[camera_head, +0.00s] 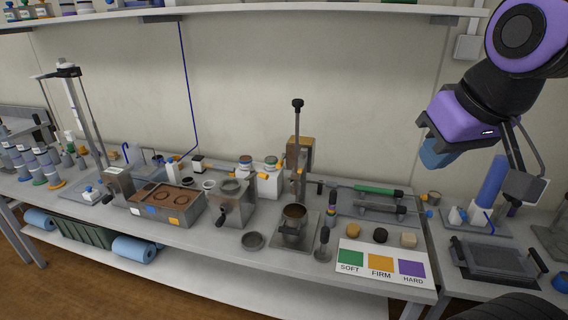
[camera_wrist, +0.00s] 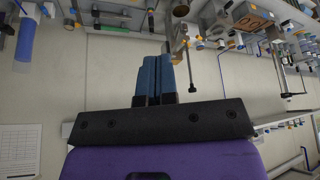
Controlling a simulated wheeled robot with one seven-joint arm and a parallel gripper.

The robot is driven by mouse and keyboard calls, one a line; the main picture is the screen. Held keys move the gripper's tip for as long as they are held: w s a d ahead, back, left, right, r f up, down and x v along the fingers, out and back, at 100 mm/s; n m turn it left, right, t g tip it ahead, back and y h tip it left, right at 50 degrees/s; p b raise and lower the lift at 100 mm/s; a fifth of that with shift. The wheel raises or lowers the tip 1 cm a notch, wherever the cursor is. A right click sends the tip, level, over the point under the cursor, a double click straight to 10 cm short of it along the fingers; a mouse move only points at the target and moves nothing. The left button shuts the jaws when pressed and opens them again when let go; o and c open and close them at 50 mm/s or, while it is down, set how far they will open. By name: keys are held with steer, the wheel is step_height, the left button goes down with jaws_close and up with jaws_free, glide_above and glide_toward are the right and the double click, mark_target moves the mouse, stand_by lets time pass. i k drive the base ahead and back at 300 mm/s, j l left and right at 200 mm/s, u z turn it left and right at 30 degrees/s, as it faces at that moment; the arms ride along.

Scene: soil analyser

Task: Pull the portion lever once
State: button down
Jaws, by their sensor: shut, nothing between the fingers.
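I cannot tell for sure which part is the portion lever. A metal box with a round top (camera_head: 232,190) has a small dark-knobbed handle (camera_head: 220,220) on its front. To its right stands a tall post unit with an upright rod ending in a black knob (camera_head: 297,103); in the wrist view the rod's knob (camera_wrist: 193,117) appears beyond my fingers, apart from them. A metal cup (camera_head: 293,214) stands at the foot of this unit. My gripper (camera_head: 437,154) is high at the right, away from both; its blue fingers (camera_wrist: 154,78) are together and empty.
A bench carries a brown-topped box (camera_head: 165,204), white jars, a tray with green- and dark-handled tools (camera_head: 372,206), and a SOFT/FIRM/HARD card (camera_head: 382,264). A shelf (camera_head: 240,13) runs above. The air between my gripper and the post unit looks free.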

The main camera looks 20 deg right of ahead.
mark_target(280, 162)
steer(key=i+j, duration=0.4)
steer(key=i+j+u, duration=0.15)
steer(key=i+j, duration=0.3)
steer(key=i, duration=0.1)
